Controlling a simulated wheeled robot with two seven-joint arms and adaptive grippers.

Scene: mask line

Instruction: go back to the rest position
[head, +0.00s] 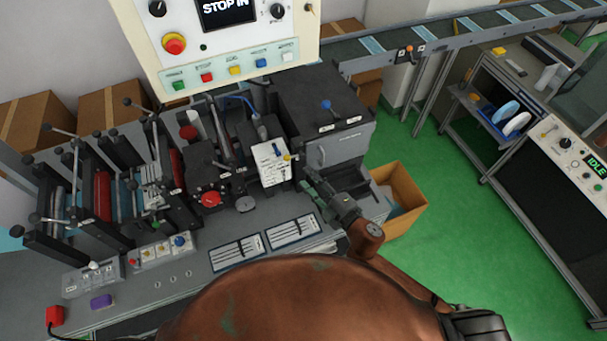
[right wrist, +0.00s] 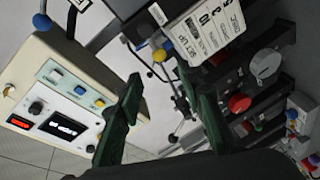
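My right gripper (head: 308,180) reaches in from the lower right of the head view. It is over the machine bench, beside the white dial plate (head: 273,162) and in front of the dark grey box (head: 325,115). In the right wrist view my right gripper (right wrist: 168,95) shows two dark green fingers standing well apart, with nothing held between them. The white dial plate, marked "SET UP" (right wrist: 205,28), shows beyond the fingers. My left gripper is in neither view. Part of my own copper-coloured body hides the bottom middle of the head view.
A control panel reading "STOP IN" (head: 215,45) stands behind the machine. Levers and rollers (head: 105,190) crowd the left. An open cardboard box (head: 405,200) stands on the floor right of the bench. A conveyor (head: 450,45) runs behind. Green floor (head: 450,215) is clear at right.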

